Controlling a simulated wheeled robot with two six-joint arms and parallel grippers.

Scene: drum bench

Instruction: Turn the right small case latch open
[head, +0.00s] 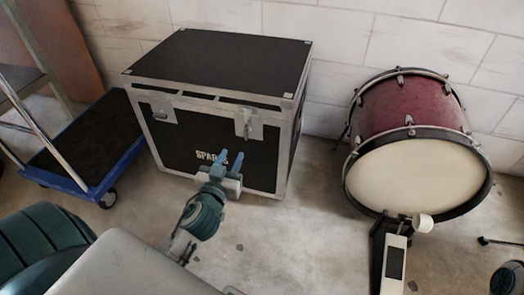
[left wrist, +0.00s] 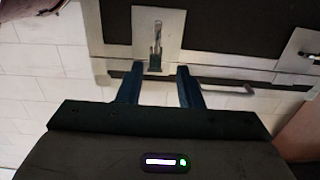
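The black case (head: 225,125) with metal edges stands on the floor against the wall, lid shut. Its right latch (head: 247,122) is a metal plate on the front near the top right; its left latch (head: 162,107) is at the upper left. My left gripper (head: 230,159) is in front of the case, below the right latch in the head view, blue fingers apart and empty. In the left wrist view, which appears upside down, the right latch (left wrist: 155,45) lies beyond the gap between the open fingers (left wrist: 160,80), apparently untouched.
A maroon bass drum (head: 410,110) stands right of the case, with a pedal (head: 395,262) before it. A blue-edged trolley (head: 85,145) is at the left. Bare floor (head: 300,235) lies between the case and the pedal. A white wall (head: 350,40) is behind.

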